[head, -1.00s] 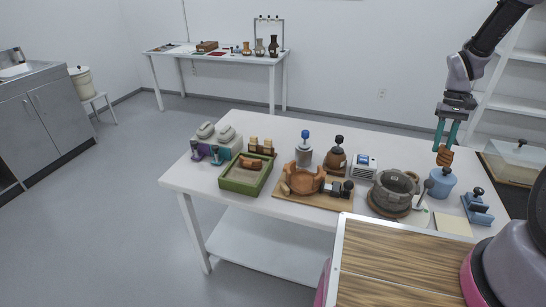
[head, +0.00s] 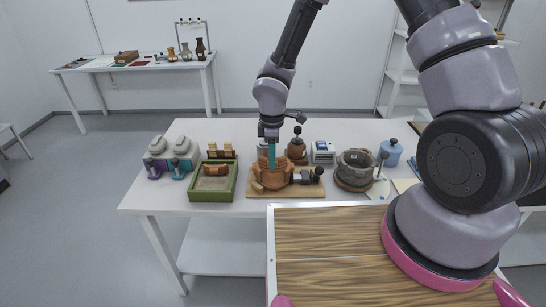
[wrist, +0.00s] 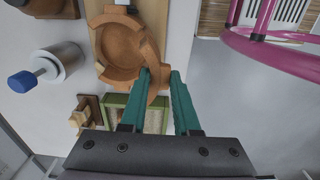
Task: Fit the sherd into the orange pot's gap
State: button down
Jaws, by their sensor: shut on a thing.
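The orange pot (head: 262,181) stands on a wooden board near the table's middle, partly hidden by my gripper in the head view. The wrist view looks into the pot's bowl (wrist: 122,55). My gripper (wrist: 160,75) is shut on an orange sherd (wrist: 154,88), which stands between the teal fingertips at the pot's rim. The sherd overlaps the rim in the wrist view; I cannot tell whether it is seated in the gap. In the head view my gripper (head: 271,166) points down over the pot.
A green sand tray (head: 228,195) with a brown sherd (head: 215,169) lies left of the pot. A dark clamp (head: 305,176) is at its right. A brown jar (head: 296,148) stands behind, and a grey pot (head: 356,167) is further right. The table's front left is clear.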

aim_at(273, 171)
jog(key=shift+f, duration=3.1)
jog(key=shift+w+d+f, duration=0.1)
jog(key=shift+w+f, duration=0.2)
jog(key=shift+w, duration=0.05)
jog(key=shift+w+f, duration=0.1)
jog(key=shift+w, duration=0.25)
jog(key=shift+s+f, duration=0.1)
jog(key=shift+f, duration=0.3)
dwell(0.4)
jog(key=c, duration=0.6)
grip_release()
jog(key=shift+o, duration=0.2)
jog(key=shift+r, duration=0.15)
notch_tip(273, 171, up, 11)
jog(key=shift+f, duration=0.2)
